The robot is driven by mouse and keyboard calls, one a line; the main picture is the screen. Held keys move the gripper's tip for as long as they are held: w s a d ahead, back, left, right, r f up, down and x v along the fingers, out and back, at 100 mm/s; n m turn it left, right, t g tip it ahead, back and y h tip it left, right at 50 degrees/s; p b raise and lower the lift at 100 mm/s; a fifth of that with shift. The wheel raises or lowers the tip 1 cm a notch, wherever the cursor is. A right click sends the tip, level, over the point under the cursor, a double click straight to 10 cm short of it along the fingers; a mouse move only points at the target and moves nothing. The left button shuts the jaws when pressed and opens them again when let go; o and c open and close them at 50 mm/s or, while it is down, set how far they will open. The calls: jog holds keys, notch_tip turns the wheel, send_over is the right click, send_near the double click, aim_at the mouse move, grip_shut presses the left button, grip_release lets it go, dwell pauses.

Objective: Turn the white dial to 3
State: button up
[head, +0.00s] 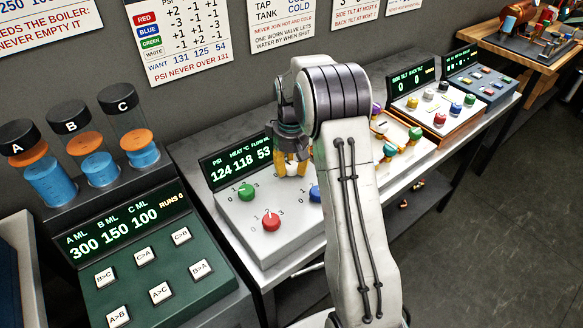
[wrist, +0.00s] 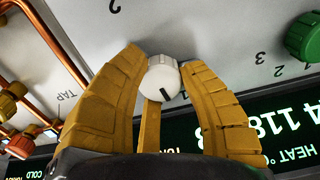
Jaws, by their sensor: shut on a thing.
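The panel's display (head: 240,163) reads PSI 124, heat 118 and flow apparently 53.
The red dial (head: 270,221) and blue dial (head: 316,193) stand close by on the same panel. A green button panel (head: 150,262) with three tubes is at left. Orange piping (wrist: 40,85) runs beside the panel in the wrist view. A wall chart (head: 183,40) hangs behind.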

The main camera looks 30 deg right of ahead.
aim_at(292, 165)
jog(key=m, duration=0.7)
jog(key=shift+f+b, duration=0.15)
jog(key=shift+b, duration=0.2)
jog(key=m, duration=0.4)
jog(key=shift+m, duration=2)
jog(key=o, duration=1.2)
jog(key=shift+d, duration=0.1)
notch_tip(292, 165, up, 12)
